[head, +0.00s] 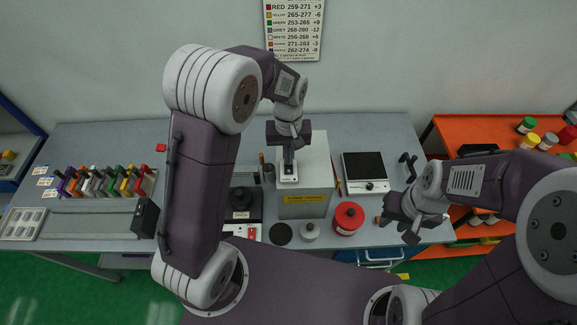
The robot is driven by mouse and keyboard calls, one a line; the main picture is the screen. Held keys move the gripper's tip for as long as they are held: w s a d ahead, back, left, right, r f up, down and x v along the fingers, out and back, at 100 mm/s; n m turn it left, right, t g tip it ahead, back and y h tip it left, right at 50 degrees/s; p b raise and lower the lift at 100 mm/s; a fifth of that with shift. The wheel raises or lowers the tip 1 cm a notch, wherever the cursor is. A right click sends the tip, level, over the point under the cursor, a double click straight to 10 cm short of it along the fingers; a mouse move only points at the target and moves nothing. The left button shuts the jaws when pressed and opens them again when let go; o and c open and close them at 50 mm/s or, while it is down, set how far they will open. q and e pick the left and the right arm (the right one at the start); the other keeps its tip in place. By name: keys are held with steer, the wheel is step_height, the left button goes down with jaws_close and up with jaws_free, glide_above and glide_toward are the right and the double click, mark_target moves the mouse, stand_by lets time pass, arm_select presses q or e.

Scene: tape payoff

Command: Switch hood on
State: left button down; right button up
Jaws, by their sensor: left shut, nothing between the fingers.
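The grey box labelled as the fume hood (318,160) stands at the back middle of the bench. A small white switch panel (288,180) is on its left side. My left gripper (288,166) is shut and empty, pointing down right at this panel; its fingers cover part of it. I cannot tell whether they touch the switch or which way the switch is set. My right gripper (402,218) hangs over the right front part of the bench, away from the hood; its finger gap is unclear.
A hotplate (365,165) and a red pot (347,217) stand right of the hood. A black disc (280,234) and a white lidded pot (309,231) lie in front. A rack of coloured-handled tools (105,182) is at left. An orange shelf (450,128) stands at right.

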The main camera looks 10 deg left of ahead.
arm_select(q)
steer(key=shift+f, duration=0.35)
steer(key=shift+r, duration=0.1)
step_height(320, 180, up, 7)
steer(key=p, duration=0.6)
stand_by(0.4)
